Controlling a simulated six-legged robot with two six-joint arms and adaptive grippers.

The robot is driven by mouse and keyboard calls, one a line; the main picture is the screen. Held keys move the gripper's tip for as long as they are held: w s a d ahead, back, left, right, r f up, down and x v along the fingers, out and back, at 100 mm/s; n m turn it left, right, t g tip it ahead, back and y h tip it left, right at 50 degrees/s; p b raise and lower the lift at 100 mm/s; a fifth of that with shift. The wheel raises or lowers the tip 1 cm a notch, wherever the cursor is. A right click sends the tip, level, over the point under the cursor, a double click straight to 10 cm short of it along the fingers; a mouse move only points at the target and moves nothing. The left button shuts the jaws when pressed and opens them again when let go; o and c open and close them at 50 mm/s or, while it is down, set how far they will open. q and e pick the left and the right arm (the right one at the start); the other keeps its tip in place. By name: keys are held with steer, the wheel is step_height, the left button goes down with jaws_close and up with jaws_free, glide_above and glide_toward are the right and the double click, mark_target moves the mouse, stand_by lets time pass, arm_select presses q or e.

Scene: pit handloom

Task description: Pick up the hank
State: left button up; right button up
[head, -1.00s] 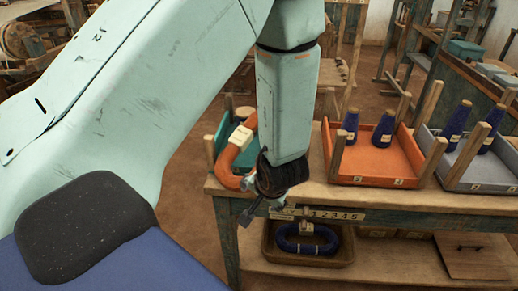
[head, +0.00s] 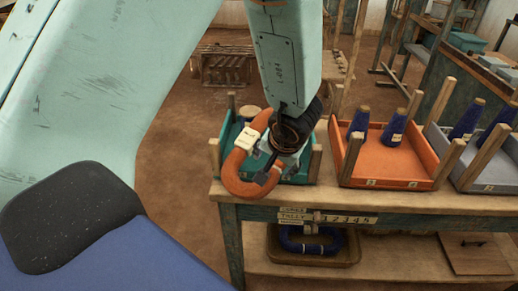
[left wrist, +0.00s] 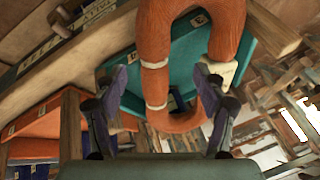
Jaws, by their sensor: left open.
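A thick orange hank (head: 233,172) with a cream tag (head: 246,139) curves over the left part of a teal tray (head: 293,178) on the bench. My left gripper (head: 267,166) is open and empty, pointing down beside the hank's right side and partly covering it. In the left wrist view, the hank (left wrist: 162,45) passes between the open fingers (left wrist: 160,78), with pale bands around it. The right finger is close to the cream tag (left wrist: 217,70); I cannot tell whether they touch. A blue hank (head: 310,241) lies in a tray on the lower shelf. My right gripper is not in view.
An orange tray (head: 385,183) with blue cones stands right of the teal tray, and a grey tray (head: 490,188) farther right. Wooden posts rise at the tray corners. A numbered tally strip (head: 340,219) runs along the bench front. Floor left of the bench is clear.

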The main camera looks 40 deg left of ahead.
mark_target(274, 170)
arm_select(q)
steer(key=shift+w+f+b, duration=0.1)
steer(key=shift+f+b, duration=0.2)
steer(key=shift+f, duration=0.25)
steer(key=shift+w+d+f+b, duration=0.1)
steer(key=shift+d+f+b, duration=0.15)
steer(key=shift+f+b, duration=0.15)
steer(key=shift+w+a+f, duration=0.15)
steer(key=shift+a+f, duration=0.05)
steer(key=shift+f, duration=0.15)
steer(key=b+x, duration=0.3)
steer(key=shift+f, duration=0.45)
steer(key=shift+w+a+f+b, duration=0.1)
steer(key=shift+w+f+b, duration=0.1)
steer(key=shift+b, duration=0.15)
steer(key=shift+a, duration=0.25)
